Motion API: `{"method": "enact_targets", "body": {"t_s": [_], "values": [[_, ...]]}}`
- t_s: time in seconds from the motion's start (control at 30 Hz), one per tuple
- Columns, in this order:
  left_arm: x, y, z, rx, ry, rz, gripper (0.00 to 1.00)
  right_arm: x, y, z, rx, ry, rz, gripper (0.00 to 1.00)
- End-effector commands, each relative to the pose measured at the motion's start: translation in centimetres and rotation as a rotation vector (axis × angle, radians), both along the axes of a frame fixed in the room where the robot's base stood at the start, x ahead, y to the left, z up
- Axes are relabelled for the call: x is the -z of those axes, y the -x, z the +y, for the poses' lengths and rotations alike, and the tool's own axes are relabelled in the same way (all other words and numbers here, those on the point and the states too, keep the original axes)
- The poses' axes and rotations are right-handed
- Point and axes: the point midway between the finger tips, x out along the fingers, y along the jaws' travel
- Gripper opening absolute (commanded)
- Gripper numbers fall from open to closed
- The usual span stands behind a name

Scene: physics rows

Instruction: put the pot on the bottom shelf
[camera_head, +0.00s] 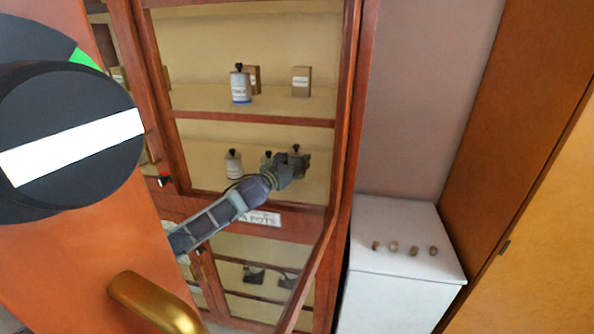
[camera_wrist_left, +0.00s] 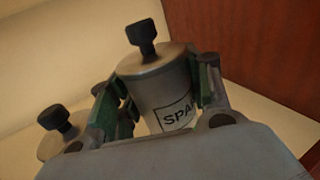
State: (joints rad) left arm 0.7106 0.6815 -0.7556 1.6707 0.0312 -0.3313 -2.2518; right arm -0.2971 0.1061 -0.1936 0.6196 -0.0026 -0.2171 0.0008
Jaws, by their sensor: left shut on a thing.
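The pot (camera_wrist_left: 160,85) is a grey cylinder with a black knob and a label partly reading "SPA". It stands slightly tilted in the left wrist view, between the green-padded fingers of my left gripper (camera_wrist_left: 158,95), which is shut on it. In the head view the pot (camera_head: 296,150) is small at the end of my left arm, inside the cabinet at the lower shelf (camera_head: 318,188) of the upper section. My left gripper (camera_head: 293,163) hides its lower part. I cannot tell whether its base touches the shelf. My right gripper is not in view.
Another pot (camera_head: 234,163) stands to the left on that lower shelf, with one more (camera_head: 267,157) close beside my gripper. The shelf above (camera_head: 275,104) holds a white pot (camera_head: 240,85) and boxes (camera_head: 301,81). The cabinet's right post (camera_head: 350,120) is close.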

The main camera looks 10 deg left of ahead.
Motion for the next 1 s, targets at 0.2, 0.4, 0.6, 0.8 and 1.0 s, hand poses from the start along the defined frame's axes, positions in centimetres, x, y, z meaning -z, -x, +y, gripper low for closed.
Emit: {"method": "enact_targets", "body": {"t_s": [0.2, 0.4, 0.6, 0.8, 1.0], "values": [[1.8, 0.0, -0.1, 0.000, 0.003, 0.001, 0.16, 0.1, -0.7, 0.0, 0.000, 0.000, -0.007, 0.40], [3.1, -0.2, 0.0, 0.000, 0.001, -0.001, 0.16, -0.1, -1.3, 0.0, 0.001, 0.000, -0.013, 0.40], [3.4, -0.4, 0.0, 0.001, -0.001, -0.001, 0.16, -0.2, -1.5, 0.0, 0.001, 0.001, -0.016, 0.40], [3.4, -0.4, 0.0, 0.001, -0.001, -0.001, 0.16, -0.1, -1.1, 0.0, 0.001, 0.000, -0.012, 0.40], [3.8, -0.4, 0.0, 0.000, 0.000, 0.001, 0.55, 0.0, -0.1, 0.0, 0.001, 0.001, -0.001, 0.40]]}}
